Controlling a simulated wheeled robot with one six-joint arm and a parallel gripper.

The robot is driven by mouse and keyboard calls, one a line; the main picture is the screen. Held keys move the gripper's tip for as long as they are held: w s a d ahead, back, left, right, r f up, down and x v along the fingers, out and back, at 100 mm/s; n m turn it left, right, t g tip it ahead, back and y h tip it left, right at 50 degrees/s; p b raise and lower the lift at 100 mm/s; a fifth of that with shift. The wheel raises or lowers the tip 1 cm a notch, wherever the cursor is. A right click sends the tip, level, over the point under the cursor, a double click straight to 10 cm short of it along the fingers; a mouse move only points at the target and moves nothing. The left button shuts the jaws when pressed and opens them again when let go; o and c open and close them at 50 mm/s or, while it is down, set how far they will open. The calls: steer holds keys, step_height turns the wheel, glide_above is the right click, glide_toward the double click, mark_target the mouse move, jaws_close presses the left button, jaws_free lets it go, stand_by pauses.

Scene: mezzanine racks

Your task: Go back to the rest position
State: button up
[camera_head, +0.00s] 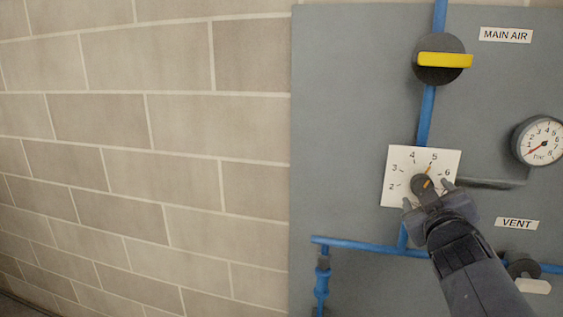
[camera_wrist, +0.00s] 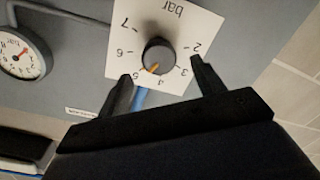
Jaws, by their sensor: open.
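My gripper (camera_head: 431,194) is open in front of a round dark knob (camera_head: 420,184) on a white dial plate (camera_head: 394,168) in the head view. In the wrist view its two fingers (camera_wrist: 161,70) stand apart on either side of the knob (camera_wrist: 160,53), with visible gaps and nothing held. The dial plate (camera_wrist: 121,30) is numbered and marked "bar". The knob's orange pointer sits between 4 and 5. My gripper hides the lower right of the dial in the head view.
A grey panel (camera_head: 340,100) carries blue pipes (camera_head: 353,243), a yellow-handled MAIN AIR valve (camera_head: 445,60), a gauge (camera_head: 541,141) and a white-handled VENT valve (camera_head: 533,286) close to my arm. The gauge also shows in the wrist view (camera_wrist: 22,55). A bare block wall (camera_head: 150,120) lies left.

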mark_target(423, 187)
steer(key=shift+b+x, duration=0.4)
steer(key=shift+x, duration=2)
steer(key=shift+s, duration=0.2)
